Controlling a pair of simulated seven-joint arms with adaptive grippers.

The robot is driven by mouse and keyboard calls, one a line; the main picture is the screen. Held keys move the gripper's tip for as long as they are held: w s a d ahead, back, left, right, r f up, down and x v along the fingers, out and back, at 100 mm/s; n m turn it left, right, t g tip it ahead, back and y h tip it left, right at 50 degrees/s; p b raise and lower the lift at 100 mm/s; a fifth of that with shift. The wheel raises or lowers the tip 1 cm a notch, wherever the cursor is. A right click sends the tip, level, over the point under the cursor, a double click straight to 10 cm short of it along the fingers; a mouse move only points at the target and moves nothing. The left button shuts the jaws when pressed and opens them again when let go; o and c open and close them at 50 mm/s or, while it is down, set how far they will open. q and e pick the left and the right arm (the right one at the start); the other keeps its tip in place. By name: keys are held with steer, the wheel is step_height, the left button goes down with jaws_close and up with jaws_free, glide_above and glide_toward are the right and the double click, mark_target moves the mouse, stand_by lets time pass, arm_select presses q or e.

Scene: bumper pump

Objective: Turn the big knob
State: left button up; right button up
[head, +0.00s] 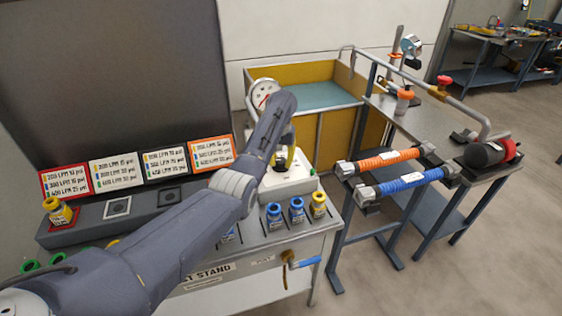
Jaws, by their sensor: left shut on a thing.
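My left arm reaches across the test stand (213,268), and its wrist bends down over a white housing (290,185) on the stand's top. My left gripper (281,160) is at the top of this housing, largely hidden behind my own wrist. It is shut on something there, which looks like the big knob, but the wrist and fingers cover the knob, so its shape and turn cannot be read. A round gauge (264,93) with a white face stands just behind the wrist. My right gripper is not in view.
Blue-capped bottles (274,214) and a yellow-capped bottle (318,204) stand just in front of the housing. A blue-handled valve (306,262) is on the stand's front. Orange (388,160) and blue (400,183) hoses lie to the right. A yellow-walled basin (292,77) stands behind.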

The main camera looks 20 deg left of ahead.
mark_target(281, 160)
arm_select(q)
steer(key=m, duration=0.3)
steer(key=shift+m, duration=0.4)
steer(key=m, duration=0.3)
steer(key=shift+m, duration=0.3)
steer(key=m, duration=0.6)
steer(key=shift+m, duration=0.3)
steer(key=o, duration=1.4)
steer(key=shift+c, duration=0.2)
steer(key=shift+r, duration=0.1)
step_height(281, 160, up, 12)
